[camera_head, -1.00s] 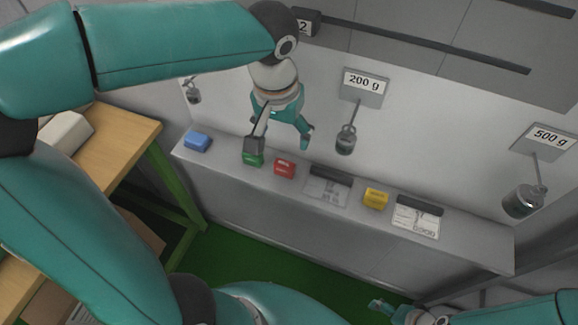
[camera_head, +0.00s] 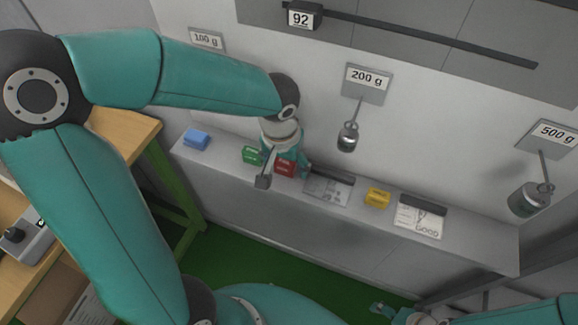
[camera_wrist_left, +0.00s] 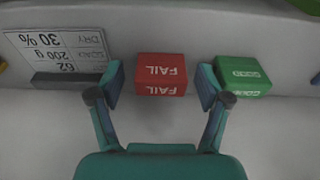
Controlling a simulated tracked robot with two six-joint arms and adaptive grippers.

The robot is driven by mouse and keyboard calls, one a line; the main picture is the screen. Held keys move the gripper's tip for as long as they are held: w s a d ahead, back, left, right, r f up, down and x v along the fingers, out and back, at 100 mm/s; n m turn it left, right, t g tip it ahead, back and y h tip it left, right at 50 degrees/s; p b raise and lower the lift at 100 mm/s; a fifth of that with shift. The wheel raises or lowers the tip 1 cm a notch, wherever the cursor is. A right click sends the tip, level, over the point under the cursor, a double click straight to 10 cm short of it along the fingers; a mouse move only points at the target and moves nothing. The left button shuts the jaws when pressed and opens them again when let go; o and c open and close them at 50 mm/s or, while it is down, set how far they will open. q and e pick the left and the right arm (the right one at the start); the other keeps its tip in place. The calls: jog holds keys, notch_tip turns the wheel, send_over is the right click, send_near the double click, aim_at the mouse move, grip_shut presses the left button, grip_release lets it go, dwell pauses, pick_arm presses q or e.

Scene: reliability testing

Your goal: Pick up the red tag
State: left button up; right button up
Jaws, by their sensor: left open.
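The red tag (camera_head: 286,168), a small block marked FAIL, lies on the grey shelf between the green tag (camera_head: 252,155) and a printed card. In the left wrist view the red tag (camera_wrist_left: 161,74) sits between the two spread fingers of my left gripper (camera_wrist_left: 160,84), with a gap on each side. The green tag (camera_wrist_left: 242,76) is just outside the right-hand finger there. In the head view my left gripper (camera_head: 284,170) is low over the shelf and partly covers the red tag. My right gripper (camera_head: 400,314) shows only partly at the bottom edge.
A blue tag (camera_head: 197,139) lies at the shelf's left end and a yellow tag (camera_head: 376,197) further right, near a card marked GOOD (camera_head: 418,219). Weights hang on the wall, including one (camera_head: 347,137) under the 200 g sign. A wooden table (camera_head: 125,127) stands left.

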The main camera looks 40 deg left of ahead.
pick_arm(q)
jog(key=c, duration=1.1)
jog(key=shift+r, duration=0.1)
